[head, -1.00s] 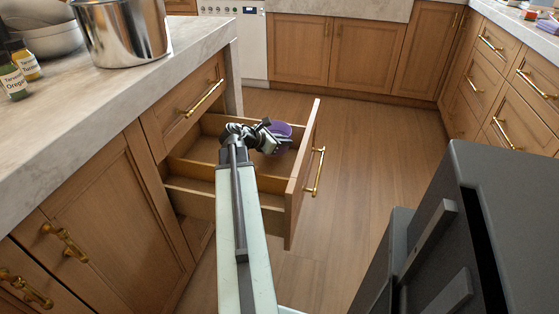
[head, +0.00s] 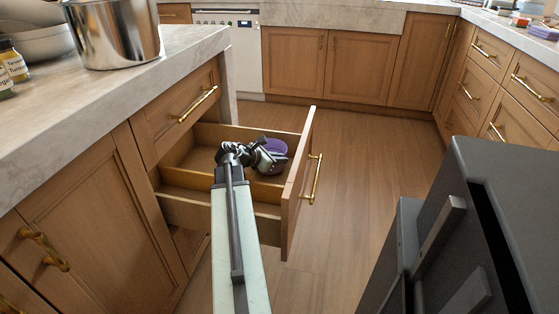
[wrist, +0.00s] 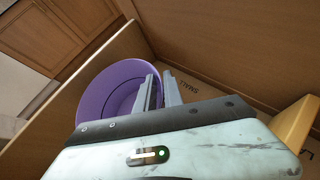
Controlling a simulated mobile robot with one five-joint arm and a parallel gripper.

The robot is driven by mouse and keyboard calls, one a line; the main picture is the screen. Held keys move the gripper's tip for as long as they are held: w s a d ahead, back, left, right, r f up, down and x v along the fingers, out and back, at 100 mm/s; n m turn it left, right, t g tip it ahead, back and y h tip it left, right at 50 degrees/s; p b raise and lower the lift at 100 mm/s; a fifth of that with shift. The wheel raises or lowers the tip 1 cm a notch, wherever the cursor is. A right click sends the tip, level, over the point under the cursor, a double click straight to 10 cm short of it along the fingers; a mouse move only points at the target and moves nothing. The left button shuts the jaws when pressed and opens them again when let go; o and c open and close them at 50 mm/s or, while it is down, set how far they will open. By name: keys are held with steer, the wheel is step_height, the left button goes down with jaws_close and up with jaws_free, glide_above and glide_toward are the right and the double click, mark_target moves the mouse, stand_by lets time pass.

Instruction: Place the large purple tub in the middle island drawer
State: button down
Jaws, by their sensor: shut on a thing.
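The large purple tub (head: 273,148) is inside the far section of the open island drawer (head: 296,190), near its front panel. It also shows in the wrist view (wrist: 98,98), open side visible, left of the fingers. My gripper (head: 265,160) reaches down into the drawer. In the wrist view my gripper (wrist: 160,90) is shut on the tub's wall at its right side. The tub's underside is hidden, so I cannot tell whether it rests on the drawer floor.
A wooden divider (head: 185,182) splits the drawer. The drawer floor bears printed lettering (wrist: 188,83). A closed drawer (head: 190,110) sits above. A steel pot (head: 115,35) stands on the island counter. A dark box-like body (head: 500,200) fills the right foreground. The wooden floor (head: 370,170) beyond is clear.

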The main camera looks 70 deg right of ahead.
steer(key=c, duration=1.4)
jaws_free()
steer(key=shift+c, duration=0.2)
steer(key=shift+r, duration=0.1)
steer(key=shift+w+a+r+p, duration=0.1)
steer(key=shift+a+r+p, duration=0.05)
steer(key=shift+r+p, duration=0.4)
steer(key=shift+w+a+r+p, duration=0.1)
steer(key=shift+a+r+p, duration=0.05)
steer(key=shift+r+p, duration=0.4)
steer(key=p+v, duration=0.5)
steer(key=v, duration=0.5)
steer(key=shift+w+a, duration=0.25)
steer(key=shift+a, duration=0.15)
steer(key=shift+f, duration=0.1)
